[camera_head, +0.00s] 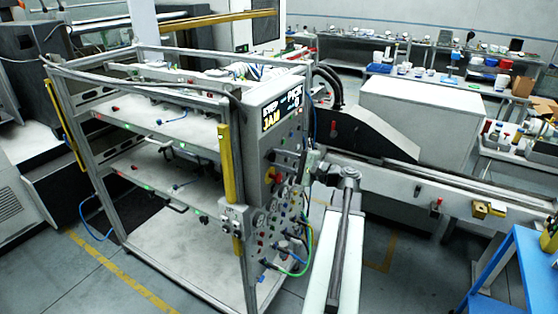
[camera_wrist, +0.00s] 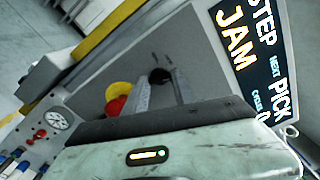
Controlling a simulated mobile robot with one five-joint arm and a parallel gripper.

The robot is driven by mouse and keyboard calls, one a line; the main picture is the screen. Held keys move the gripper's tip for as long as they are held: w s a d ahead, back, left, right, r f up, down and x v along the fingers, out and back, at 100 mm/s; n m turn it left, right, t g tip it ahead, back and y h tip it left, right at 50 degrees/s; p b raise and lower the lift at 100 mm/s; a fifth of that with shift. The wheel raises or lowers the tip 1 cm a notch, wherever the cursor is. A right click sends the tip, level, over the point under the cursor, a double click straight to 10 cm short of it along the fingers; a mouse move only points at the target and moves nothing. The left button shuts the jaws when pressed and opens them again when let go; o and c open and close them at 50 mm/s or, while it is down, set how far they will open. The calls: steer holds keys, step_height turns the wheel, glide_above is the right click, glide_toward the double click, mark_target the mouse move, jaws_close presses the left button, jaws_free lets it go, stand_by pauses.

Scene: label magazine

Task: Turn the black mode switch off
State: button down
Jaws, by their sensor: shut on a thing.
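The black mode switch (camera_wrist: 160,75) is a dark round knob on the grey panel, in the upper middle of the wrist view. My gripper (camera_wrist: 159,86) has its two grey fingers on either side of the knob and is shut on it. The lower part of the knob is hard to see between the fingers. I cannot read the switch's position. In the head view my gripper (camera_head: 289,154) is at the panel face (camera_head: 268,146), below the sign, and it hides the switch.
A red button with a yellow surround (camera_wrist: 117,97) is just left of the fingers. A lit sign (camera_wrist: 250,50) reads STEP, JAM and PICK. A gauge (camera_wrist: 57,119) and small buttons are lower left. Cables (camera_head: 300,255) hang below the panel. A blue table (camera_head: 520,265) stands right.

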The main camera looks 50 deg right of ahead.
steer(key=n, duration=0.4)
steer(key=shift+n, duration=0.4)
steer(key=n, duration=0.4)
steer(key=shift+n, duration=0.3)
steer(key=n, duration=0.4)
steer(key=shift+f+n, duration=0.1)
steer(key=shift+n, duration=2)
steer(key=shift+a, duration=0.1)
steer(key=c, duration=1)
jaws_free()
steer(key=shift+c, duration=0.2)
